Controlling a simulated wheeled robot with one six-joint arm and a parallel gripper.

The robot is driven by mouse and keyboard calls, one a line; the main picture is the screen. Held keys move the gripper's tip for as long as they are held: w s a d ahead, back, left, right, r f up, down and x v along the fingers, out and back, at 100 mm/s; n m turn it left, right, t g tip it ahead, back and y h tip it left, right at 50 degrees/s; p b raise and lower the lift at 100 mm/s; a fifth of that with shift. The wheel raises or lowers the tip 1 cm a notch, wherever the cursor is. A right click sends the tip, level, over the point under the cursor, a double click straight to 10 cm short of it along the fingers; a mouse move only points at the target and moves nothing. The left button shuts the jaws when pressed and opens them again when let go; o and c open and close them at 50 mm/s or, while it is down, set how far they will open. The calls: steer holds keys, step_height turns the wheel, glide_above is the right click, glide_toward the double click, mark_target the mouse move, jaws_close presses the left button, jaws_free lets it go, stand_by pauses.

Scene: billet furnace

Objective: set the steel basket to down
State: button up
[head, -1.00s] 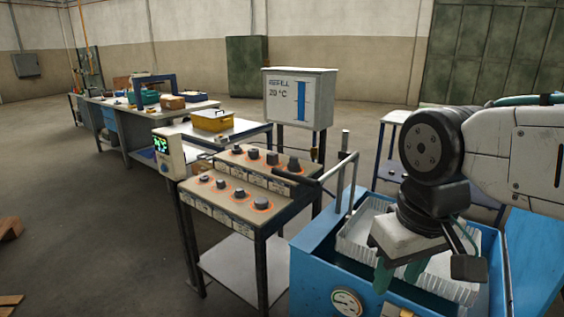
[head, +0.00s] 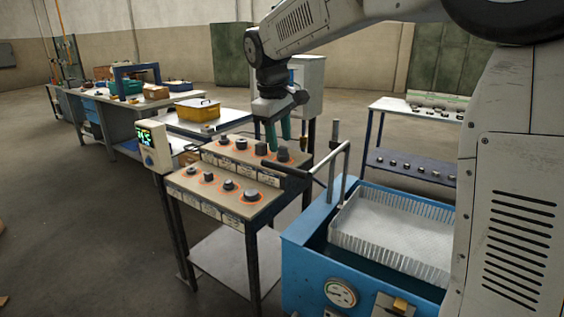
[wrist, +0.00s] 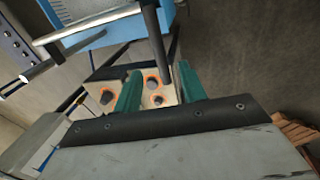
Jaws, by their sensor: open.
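The steel basket (head: 392,233) is a pale mesh tray with ribbed sides, set in the blue tank (head: 305,262) at the lower right of the head view. Its floor shows with no liquid over it. A bent grey handle (head: 338,172) with a dark grip bar rises at its left side. My gripper (head: 278,143) has green fingers and is open and empty. It hangs above the back of the knob panel, left of and above the handle. In the wrist view the two green fingers (wrist: 157,90) stand apart with panel knobs beyond them.
The two-step knob panel (head: 262,197) stands left of the tank. A small display unit (head: 153,145) is at its left end. A refill box (head: 308,85) stands behind my gripper. A yellow bin (head: 197,109) sits on a table behind. Open floor lies at the left.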

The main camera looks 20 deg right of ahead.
mark_target(282, 166)
steer(key=f, duration=0.2)
steer(key=w+f, duration=0.1)
steer(key=f, duration=0.2)
steer(key=d+f, duration=0.1)
steer(key=f, duration=0.1)
steer(key=shift+w+f, duration=0.2)
steer(key=shift+f, duration=0.2)
jaws_close()
